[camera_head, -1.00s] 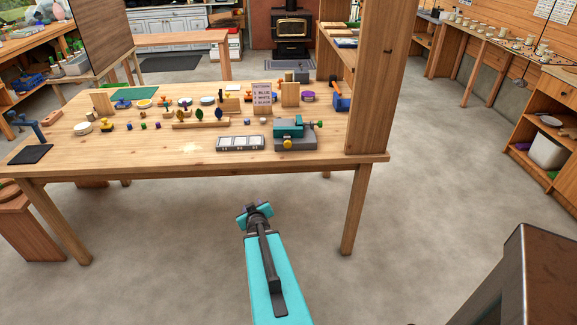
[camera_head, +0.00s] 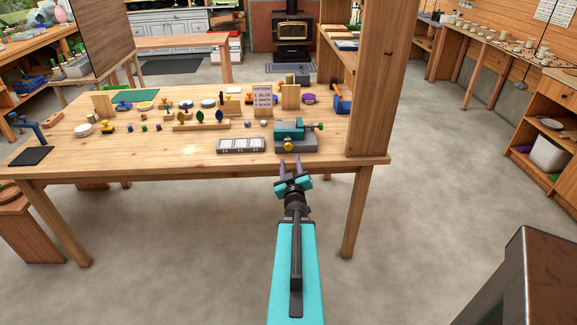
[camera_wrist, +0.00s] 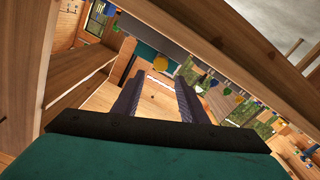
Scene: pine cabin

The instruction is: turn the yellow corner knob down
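The yellow corner knob (camera_head: 288,146) is at the front of a teal and grey device (camera_head: 296,134) on the near edge of the workbench. A green knob (camera_head: 319,126) sticks out of the device's right side. My gripper (camera_head: 290,164) is just in front of the bench edge, below the yellow knob and apart from it. Its two dark fingers are spread with nothing between them. In the wrist view, a yellow round knob (camera_wrist: 161,65) shows beyond the open fingers (camera_wrist: 157,95), against teal and grey surfaces. Which way the knob is turned is too small to tell.
A grey tray with white squares (camera_head: 241,145) lies left of the device. A tall wooden post (camera_head: 376,80) stands close on its right. Small blocks, a pattern sign (camera_head: 263,98) and stamps are spread over the workbench (camera_head: 150,160).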

